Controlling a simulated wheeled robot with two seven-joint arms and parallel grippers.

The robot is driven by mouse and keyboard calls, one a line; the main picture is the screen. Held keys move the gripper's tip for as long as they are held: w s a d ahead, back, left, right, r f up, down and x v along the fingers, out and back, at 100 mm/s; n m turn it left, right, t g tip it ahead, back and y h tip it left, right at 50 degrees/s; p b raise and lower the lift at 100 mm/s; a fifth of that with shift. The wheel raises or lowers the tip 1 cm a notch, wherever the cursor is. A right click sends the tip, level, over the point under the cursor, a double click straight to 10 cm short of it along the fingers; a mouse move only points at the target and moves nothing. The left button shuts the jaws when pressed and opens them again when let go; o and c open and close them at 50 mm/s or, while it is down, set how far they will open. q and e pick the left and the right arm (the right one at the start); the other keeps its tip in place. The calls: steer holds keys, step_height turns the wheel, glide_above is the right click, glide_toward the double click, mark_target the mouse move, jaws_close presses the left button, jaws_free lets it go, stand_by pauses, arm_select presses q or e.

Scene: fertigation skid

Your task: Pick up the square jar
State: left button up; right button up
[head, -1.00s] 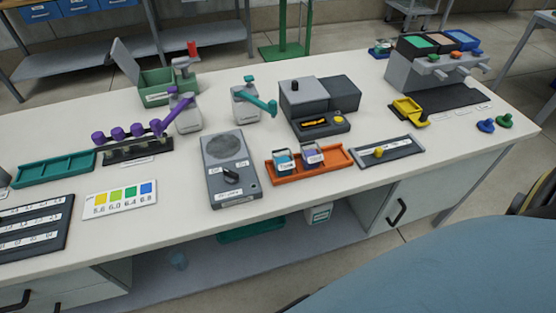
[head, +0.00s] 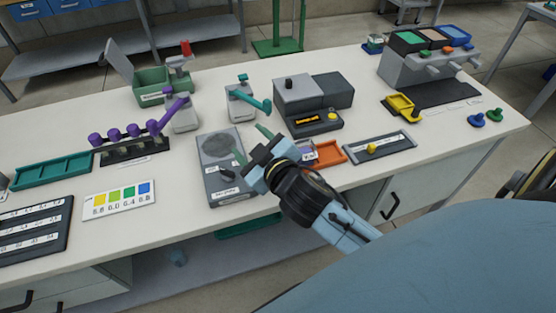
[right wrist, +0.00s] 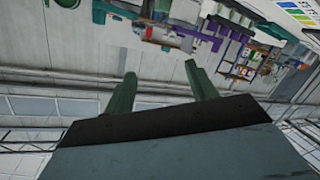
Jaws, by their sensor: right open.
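An orange tray (head: 331,152) stands near the front edge of the table in the head view. It held two small labelled jars a second ago. Now my right arm covers its left part, and only part of one bluish jar (head: 308,152) shows beside the wrist. I cannot tell for sure which jar is the square one. My right gripper (head: 252,144) is open and empty, its green fingers above the grey stirrer plate (head: 215,143), left of the tray. Its open fingers also show in the right wrist view (right wrist: 161,88). My left gripper is not in view.
Behind the gripper stand a white bottle with a teal pump (head: 242,103) and a dark grey instrument (head: 315,123). A purple-topped bottle (head: 181,113) stands left. A grey tray with a yellow knob (head: 390,144) lies right. The table's front edge is close below.

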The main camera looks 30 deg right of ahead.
steer(key=w+a+r+n+g+y, duration=0.2)
steer(key=a+r+n+g+y, duration=0.2)
steer(key=a+r+n+y, duration=1.1)
steer(key=s+d+f+n+g+h, duration=0.1)
steer(key=d+f+n+g+h, duration=0.3)
steer(key=f+n+g, duration=0.85)
steer(key=w+d+f+h, duration=0.1)
steer(key=d+f+h, duration=0.1)
steer(key=d+h, duration=0.6)
steer(key=w+d+f+h, duration=0.1)
steer(key=d+f+h, duration=0.15)
steer(key=d, duration=0.95)
steer(key=shift+t+h, duration=0.25)
step_height(320, 180, down, 6)
steer(key=shift+w+f, duration=0.1)
steer(key=shift+w+a+f+b, duration=0.1)
steer(key=shift+f+b, duration=0.2)
steer(key=shift+f, duration=1.25)
steer(key=shift+w+f+b, duration=0.1)
steer(key=shift+f+b, duration=0.15)
steer(key=shift+f, duration=1.25)
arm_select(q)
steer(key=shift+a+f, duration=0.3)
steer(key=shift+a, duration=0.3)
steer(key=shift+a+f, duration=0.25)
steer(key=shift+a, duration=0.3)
arm_select(e)
steer(key=shift+c, duration=0.3)
